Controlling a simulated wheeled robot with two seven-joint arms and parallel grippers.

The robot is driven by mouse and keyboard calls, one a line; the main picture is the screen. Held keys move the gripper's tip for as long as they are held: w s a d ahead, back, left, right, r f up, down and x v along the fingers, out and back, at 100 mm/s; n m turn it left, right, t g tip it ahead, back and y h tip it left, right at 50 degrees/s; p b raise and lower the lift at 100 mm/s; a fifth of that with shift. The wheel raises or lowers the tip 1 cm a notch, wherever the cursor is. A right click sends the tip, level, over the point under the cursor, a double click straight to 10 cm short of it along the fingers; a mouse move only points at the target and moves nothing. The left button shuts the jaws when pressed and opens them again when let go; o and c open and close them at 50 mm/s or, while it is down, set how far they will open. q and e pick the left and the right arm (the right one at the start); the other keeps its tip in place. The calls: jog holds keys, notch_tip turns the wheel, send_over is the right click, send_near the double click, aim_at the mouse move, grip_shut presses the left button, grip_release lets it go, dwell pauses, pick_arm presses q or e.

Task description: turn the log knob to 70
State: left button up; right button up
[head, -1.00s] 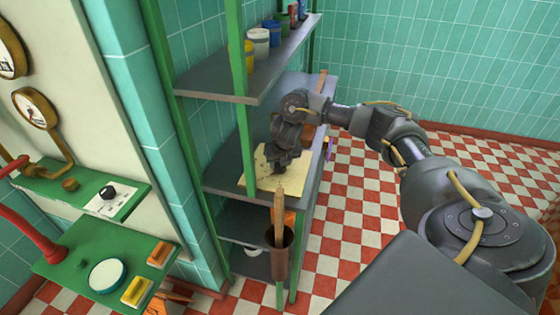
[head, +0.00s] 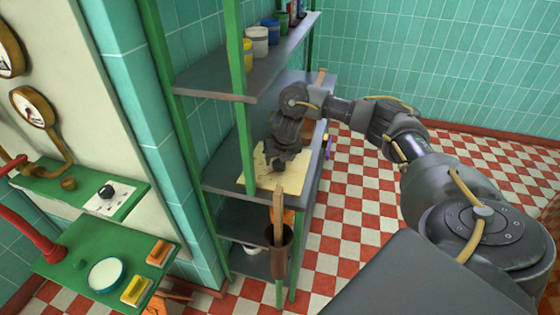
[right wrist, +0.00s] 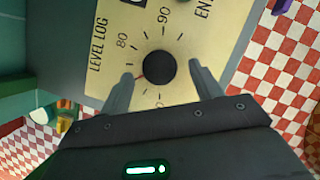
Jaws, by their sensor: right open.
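The log panel (head: 292,183) is a pale yellow plate on the middle shelf board. It also shows in the right wrist view (right wrist: 190,25), marked LEVEL LOG. Its round black knob (right wrist: 159,67) has ticks around it, with 80 and 90 readable. A short red mark at the knob's lower left lies between 80 and a partly hidden number ending in 0. My right gripper (head: 279,163) is over the plate. In the right wrist view its open fingers (right wrist: 162,87) are at either side of the knob, without visible contact. My left gripper is out of view.
A green shelf rack (head: 240,95) surrounds the panel; a board with paint cans (head: 258,42) is above. A brown holder (head: 279,255) with a wooden stick hangs at the front. Green consoles (head: 75,255) and gauges stand left. The checkered floor at right is clear.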

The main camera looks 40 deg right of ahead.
jog(key=p+v, duration=0.3)
jog(key=v, duration=0.6)
jog(key=shift+p, duration=0.3)
